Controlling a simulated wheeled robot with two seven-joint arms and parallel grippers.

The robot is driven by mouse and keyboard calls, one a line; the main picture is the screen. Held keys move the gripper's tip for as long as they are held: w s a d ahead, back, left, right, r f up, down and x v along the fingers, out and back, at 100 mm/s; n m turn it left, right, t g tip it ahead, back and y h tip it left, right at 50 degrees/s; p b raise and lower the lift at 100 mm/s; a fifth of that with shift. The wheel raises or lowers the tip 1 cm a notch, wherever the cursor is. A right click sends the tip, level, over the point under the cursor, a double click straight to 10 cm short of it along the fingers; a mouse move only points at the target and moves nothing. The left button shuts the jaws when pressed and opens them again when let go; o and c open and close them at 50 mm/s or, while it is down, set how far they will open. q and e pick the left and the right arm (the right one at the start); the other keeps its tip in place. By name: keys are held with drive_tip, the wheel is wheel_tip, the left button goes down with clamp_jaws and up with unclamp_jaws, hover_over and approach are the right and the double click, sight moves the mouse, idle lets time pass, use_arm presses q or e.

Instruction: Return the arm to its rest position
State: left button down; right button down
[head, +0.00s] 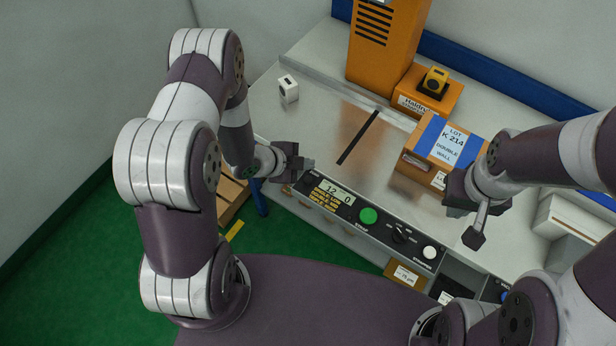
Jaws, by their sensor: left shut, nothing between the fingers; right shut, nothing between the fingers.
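My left gripper (302,163) is shut and empty at the front left corner of the metal worktop (290,125), beside the display end of the control panel. My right gripper (476,222) is shut and empty in front of the right end of a cardboard box, near the worktop's front edge. The box (416,163) has a blue band and a white label reading "LOT K 214 DOUBLE WALL". My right gripper and forearm hide part of its right side. A dark slot (358,137) runs across the worktop between the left gripper and the box.
The control panel (400,234) has a green button (368,215), a dark knob and a white button. A small white cube (288,88) sits back left. The worktop's left part is mostly clear.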

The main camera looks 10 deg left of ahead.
idle(0.5)
use_arm(q)
drive_tip(key=s+a+f+n+g+y, duration=0.1)
drive_tip(key=s+a+n+g+y, duration=0.4)
drive_tip(key=a+n, duration=0.35)
drive_tip(key=s+d+r+n+b, duration=0.1)
drive_tip(key=s+r+n, duration=0.3)
drive_tip(key=r, duration=0.4)
drive_tip(key=s+d+r+n+y+b, duration=0.1)
drive_tip(key=s+r+n, duration=0.3)
drive_tip(key=r, duration=0.4)
drive_tip(key=shift+d+n+b, duration=0.55)
drive_tip(key=shift+d+b, duration=0.1)
drive_tip(key=shift+b, duration=0.25)
drive_tip(key=shift+r, duration=0.1)
